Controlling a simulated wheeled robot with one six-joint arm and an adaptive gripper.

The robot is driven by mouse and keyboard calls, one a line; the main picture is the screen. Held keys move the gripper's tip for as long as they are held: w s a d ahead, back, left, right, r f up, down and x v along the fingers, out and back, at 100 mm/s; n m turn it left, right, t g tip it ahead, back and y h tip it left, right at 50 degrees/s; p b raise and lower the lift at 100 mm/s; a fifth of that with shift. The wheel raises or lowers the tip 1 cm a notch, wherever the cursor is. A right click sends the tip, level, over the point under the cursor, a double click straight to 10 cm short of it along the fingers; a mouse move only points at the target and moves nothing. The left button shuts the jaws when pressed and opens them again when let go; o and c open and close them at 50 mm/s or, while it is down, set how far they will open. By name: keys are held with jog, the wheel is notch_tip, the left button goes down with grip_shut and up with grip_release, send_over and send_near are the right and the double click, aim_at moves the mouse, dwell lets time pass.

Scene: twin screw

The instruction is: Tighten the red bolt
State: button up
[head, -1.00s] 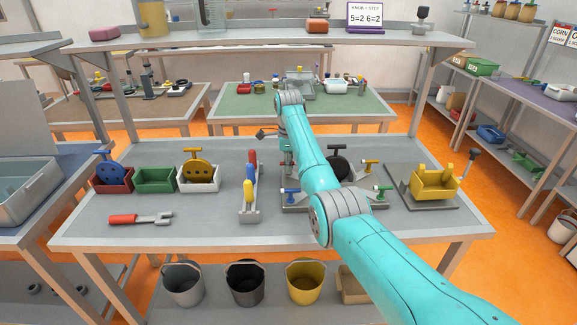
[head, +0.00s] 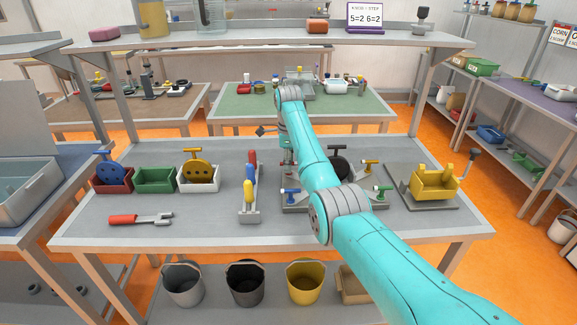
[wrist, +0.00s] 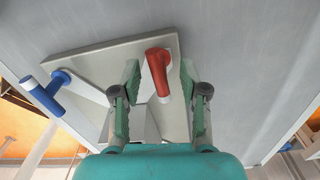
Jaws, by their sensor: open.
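The red bolt's T-shaped handle (wrist: 158,75) shows in the wrist view, rising from a grey plate (wrist: 92,59). My gripper (wrist: 159,66) is open, with one green-padded finger on each side of the red handle. I cannot tell whether either finger touches it. A blue T-handled bolt (wrist: 45,92) stands to the left, outside the fingers. In the head view my arm covers the middle of the fixture, hiding most of the red bolt and my gripper.
A grey holder with red, blue and yellow-handled tools (head: 249,200) stands left of the fixture. A yellow block (head: 435,185) sits on a plate to the right.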

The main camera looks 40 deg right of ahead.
jog(key=shift+r, duration=3.1)
